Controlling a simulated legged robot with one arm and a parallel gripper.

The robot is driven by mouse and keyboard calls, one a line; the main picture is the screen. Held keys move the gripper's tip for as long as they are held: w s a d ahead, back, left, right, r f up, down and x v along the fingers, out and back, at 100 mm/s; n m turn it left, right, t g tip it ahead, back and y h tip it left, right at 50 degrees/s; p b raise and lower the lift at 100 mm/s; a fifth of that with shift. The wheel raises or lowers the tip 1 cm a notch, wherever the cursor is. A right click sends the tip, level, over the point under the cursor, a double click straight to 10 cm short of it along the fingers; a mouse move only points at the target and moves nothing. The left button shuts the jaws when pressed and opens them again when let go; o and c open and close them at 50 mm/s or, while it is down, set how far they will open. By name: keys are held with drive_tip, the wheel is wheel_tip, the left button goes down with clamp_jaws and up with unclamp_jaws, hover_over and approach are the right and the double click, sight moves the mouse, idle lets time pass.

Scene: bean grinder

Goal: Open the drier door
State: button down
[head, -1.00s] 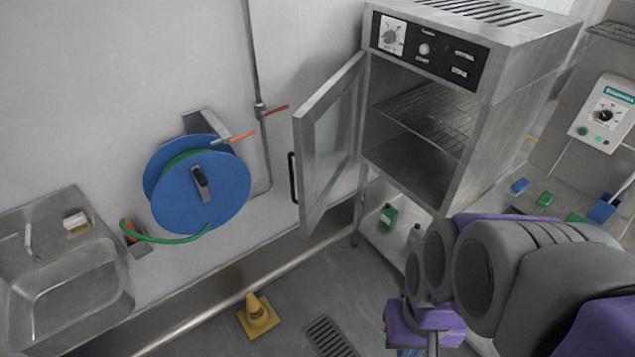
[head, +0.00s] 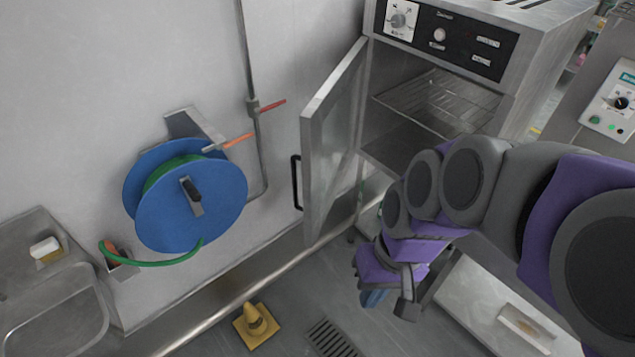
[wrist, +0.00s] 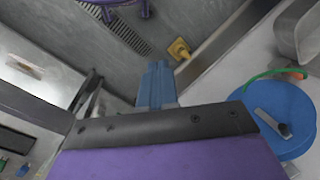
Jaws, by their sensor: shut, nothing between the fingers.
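The drier (head: 545,70) is a steel cabinet with a black control panel and wire racks, at the upper right of the head view. Its framed, windowed door (head: 318,165) stands swung open to the left, with the opening exposed. A black handle (head: 296,182) is on the door's outer left edge. My gripper (head: 373,298) is below and right of the door in the head view, apart from the handle. Its blue fingers show together in the wrist view (wrist: 155,85), with nothing between them. My arm hides the drier's lower part.
A blue hose reel (head: 190,200) with a green hose is on the wall left of the door. A steel sink (head: 60,300) is at lower left. A yellow cone (head: 256,325) and a floor drain (head: 332,338) are on the floor. A pipe (head: 250,100) runs down the wall.

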drive_tip(key=w+a+m+t+y+p, duration=0.1)
drive_tip(key=w+a+y+p, duration=0.15)
drive_tip(key=w, duration=0.85)
drive_tip(key=w+a+m+t+y+p, duration=0.1)
drive_tip(key=w+y, duration=0.2)
drive_tip(key=w, duration=0.7)
drive_tip(key=w+d+f+m+t+y+p, duration=0.1)
drive_tip(key=w+d+f+m, duration=0.1)
drive_tip(key=w+d+f, duration=0.25)
drive_tip(key=w+d+f+m+t+p, duration=0.1)
drive_tip(key=w+d+f+m+t, duration=0.15)
drive_tip(key=w, duration=0.35)
approach(314, 193)
drive_tip(key=shift+n+g, duration=0.35)
drive_tip(key=shift+n, duration=0.1)
drive_tip(key=shift+w+d+b+x, duration=0.1)
drive_tip(key=shift+w+b+x, duration=0.05)
drive_tip(key=shift+x, duration=0.9)
drive_tip(key=shift+w+d+b+x, duration=0.1)
drive_tip(key=shift+w+b+x, duration=0.05)
drive_tip(key=shift+x, duration=0.9)
drive_tip(key=shift+w+d+b+x, duration=0.1)
drive_tip(key=shift+b+x, duration=0.05)
drive_tip(key=shift+x, duration=0.9)
drive_tip(key=shift+a, duration=0.15)
